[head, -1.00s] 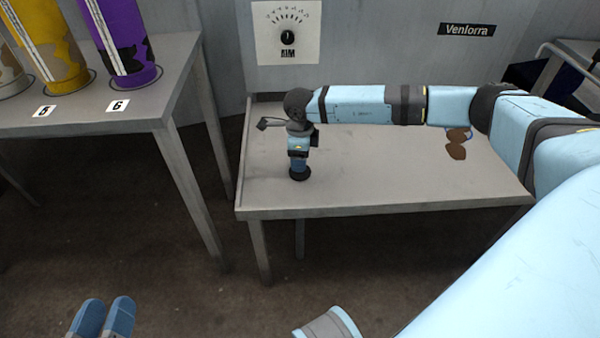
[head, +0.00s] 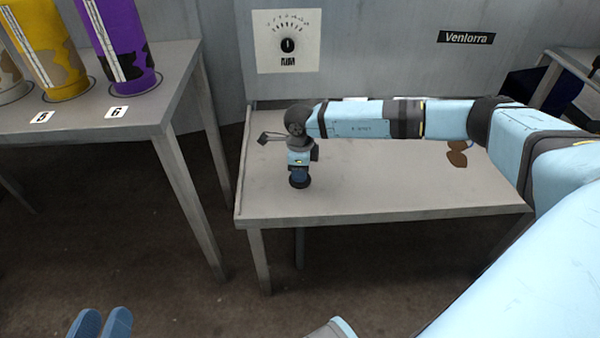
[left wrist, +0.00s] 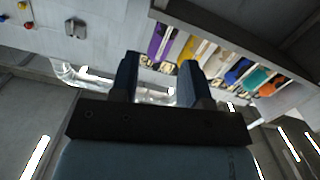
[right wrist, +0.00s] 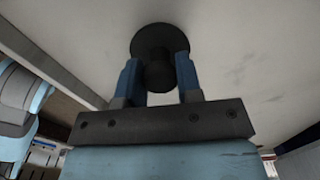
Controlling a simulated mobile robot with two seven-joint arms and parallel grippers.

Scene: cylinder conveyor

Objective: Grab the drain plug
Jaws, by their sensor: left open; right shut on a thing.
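The drain plug (right wrist: 153,42) is a dark round disc with a narrower knob. In the right wrist view its knob sits between the two blue fingers of my right gripper (right wrist: 158,75), which is shut on it. In the head view the right gripper (head: 299,174) points down at the left part of the table, and the plug's dark disc (head: 299,183) shows beneath its fingers, at the tabletop. I cannot tell whether the disc touches the surface. My left gripper (head: 101,323) is open and empty at the bottom left, and its fingers (left wrist: 158,78) also show apart in the left wrist view.
A second table (head: 150,95) at the left holds a yellow cylinder (head: 45,50) and a purple cylinder (head: 120,50). A dial panel (head: 287,42) is on the wall behind. Open floor lies in front.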

